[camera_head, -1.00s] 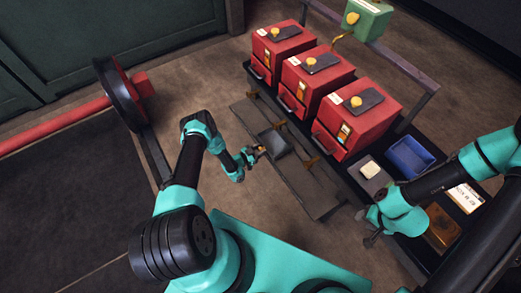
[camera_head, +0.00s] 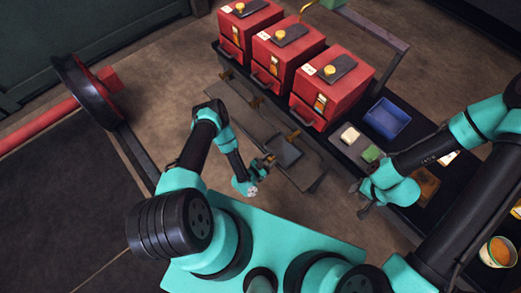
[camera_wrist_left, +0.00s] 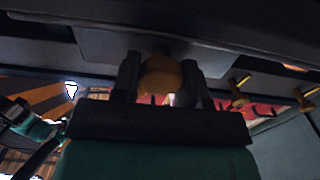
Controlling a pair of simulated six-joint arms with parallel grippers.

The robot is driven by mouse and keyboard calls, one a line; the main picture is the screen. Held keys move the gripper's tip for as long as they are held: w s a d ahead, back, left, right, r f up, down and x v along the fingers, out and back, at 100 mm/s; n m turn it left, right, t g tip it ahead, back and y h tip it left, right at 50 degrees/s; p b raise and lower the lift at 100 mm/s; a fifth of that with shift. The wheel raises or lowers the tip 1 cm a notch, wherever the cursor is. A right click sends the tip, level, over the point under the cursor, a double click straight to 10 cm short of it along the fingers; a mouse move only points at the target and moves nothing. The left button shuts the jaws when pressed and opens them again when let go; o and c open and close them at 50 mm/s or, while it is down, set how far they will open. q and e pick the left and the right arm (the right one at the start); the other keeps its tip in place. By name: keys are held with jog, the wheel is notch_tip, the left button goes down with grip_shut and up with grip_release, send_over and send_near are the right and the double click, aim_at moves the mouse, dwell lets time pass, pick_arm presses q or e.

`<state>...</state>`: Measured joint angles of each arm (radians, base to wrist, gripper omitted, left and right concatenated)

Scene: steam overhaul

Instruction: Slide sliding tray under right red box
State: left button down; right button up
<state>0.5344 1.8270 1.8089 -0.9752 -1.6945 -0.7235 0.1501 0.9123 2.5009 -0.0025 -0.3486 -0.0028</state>
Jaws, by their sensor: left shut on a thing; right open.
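The dark grey square sliding tray (camera_head: 287,153) sits on a long grey rail plate (camera_head: 305,178) that runs along the front of the cart. It is below the front of the right red box (camera_head: 340,88), with the middle red box (camera_head: 285,52) up and left of it. My left gripper (camera_head: 268,162) is at the tray's near side. In the left wrist view its fingers are shut on the tray's rounded yellow knob (camera_wrist_left: 161,75), under the tray's grey plate (camera_wrist_left: 140,48). My right gripper (camera_head: 361,198) is open and empty, in front of the cart's right part.
A left red box (camera_head: 245,25) completes the row. To the right on the black cart are a blue bin (camera_head: 387,118), a white block (camera_head: 350,134) and a green block (camera_head: 372,153). A can (camera_head: 497,252) shows at lower right.

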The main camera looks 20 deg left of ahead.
pick_arm(q)
jog(key=shift+s+d, duration=0.35)
jog(key=shift+d, duration=0.3)
jog(key=shift+s+d, duration=0.35)
jog(key=shift+d, duration=0.25)
jog(key=c, duration=0.7)
grip_release()
jog(key=shift+w, duration=0.1)
jog(key=shift+a, duration=0.1)
jog(key=shift+v, duration=8.7)
